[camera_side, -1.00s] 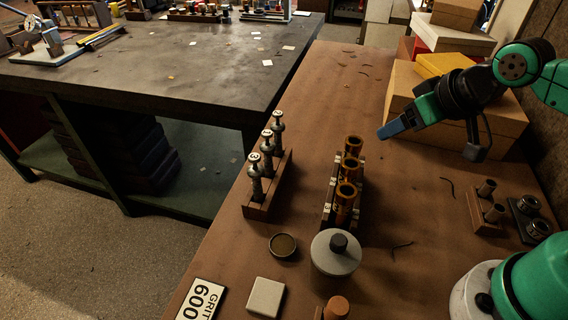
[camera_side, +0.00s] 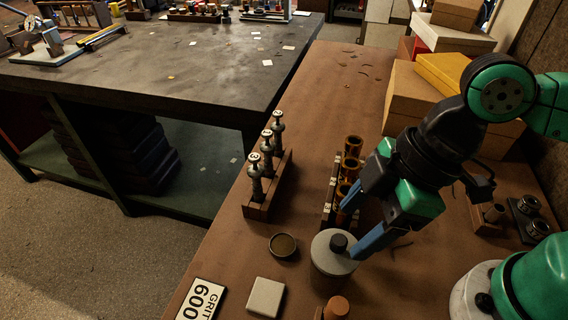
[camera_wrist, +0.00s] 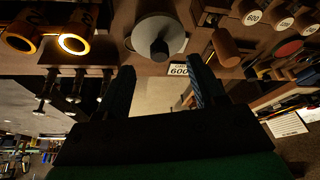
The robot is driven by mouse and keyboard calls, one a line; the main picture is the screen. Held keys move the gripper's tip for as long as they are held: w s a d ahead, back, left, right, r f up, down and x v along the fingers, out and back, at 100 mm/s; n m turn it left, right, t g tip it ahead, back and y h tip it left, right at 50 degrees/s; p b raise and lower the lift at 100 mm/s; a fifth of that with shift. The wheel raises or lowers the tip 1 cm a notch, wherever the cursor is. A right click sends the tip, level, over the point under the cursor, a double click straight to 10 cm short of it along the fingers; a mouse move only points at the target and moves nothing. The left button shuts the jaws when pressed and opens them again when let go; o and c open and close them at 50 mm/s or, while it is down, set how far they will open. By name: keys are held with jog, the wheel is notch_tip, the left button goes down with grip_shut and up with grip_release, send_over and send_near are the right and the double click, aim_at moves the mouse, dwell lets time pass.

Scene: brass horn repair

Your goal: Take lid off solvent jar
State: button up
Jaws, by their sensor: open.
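The solvent jar (camera_side: 325,277) stands near the front of the brown bench. Its grey round lid (camera_side: 325,247) with a dark knob (camera_side: 338,243) is on top; the lid also shows in the wrist view (camera_wrist: 174,26). My gripper (camera_side: 349,233) is open, its blue fingers pointing down and left, close to the jar's right and far side. In the side view one fingertip overlaps the lid's right edge; I cannot tell whether it touches. In the wrist view the lid lies beyond the fingertips (camera_wrist: 163,75), not between them.
A rack of amber cylinders (camera_side: 352,165) stands just behind the jar, near my fingers. A rack of valves (camera_side: 267,175) is to the left. Boxes stand behind my arm.

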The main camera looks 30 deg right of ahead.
aim_at(342, 239)
jog(key=shift+x, duration=1.85)
jog(key=shift+d, duration=0.1)
grip_shut()
